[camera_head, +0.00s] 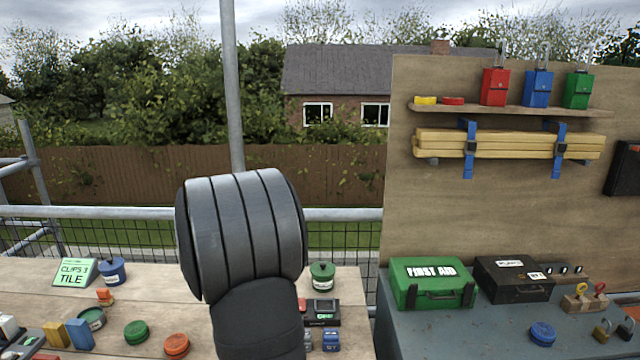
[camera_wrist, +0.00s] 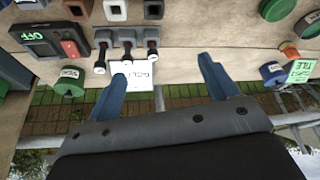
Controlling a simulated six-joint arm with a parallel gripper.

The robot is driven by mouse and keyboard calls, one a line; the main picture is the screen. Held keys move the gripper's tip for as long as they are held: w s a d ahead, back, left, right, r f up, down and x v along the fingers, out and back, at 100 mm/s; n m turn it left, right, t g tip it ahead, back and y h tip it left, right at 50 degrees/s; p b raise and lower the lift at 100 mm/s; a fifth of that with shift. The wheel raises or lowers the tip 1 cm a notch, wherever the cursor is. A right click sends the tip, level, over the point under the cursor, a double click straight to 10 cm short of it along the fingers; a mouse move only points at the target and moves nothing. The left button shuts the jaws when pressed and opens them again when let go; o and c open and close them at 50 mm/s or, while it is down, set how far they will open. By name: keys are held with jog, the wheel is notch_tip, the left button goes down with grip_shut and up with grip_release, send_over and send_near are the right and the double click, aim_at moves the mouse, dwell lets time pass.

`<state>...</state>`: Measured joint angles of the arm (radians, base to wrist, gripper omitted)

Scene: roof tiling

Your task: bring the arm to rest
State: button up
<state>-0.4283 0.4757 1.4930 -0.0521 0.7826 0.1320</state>
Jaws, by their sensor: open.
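My gripper (camera_wrist: 162,67) shows in the wrist view with its two blue fingers spread wide apart. In the head view my dark arm link rises in the lower middle, and the gripper itself is hidden there.
A wooden bench (camera_head: 150,288) holds a green sign (camera_head: 75,272), a blue pot (camera_head: 112,271), a green-lidded pot (camera_head: 322,275) and small blocks. A grey bench at right holds a green first aid box (camera_head: 432,284) and a black case (camera_head: 513,279). Scaffold rails (camera_head: 340,214) run behind.

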jog(key=w+d+m+h, duration=0.1)
jog(key=w+d, duration=0.3)
jog(key=d, duration=0.8)
jog(key=w+d+m+h, duration=0.1)
jog(key=w+d+m, duration=0.3)
jog(key=d, duration=0.8)
jog(key=shift+w+d, duration=0.15)
jog(key=shift+d, duration=0.2)
jog(key=shift+r, duration=0.1)
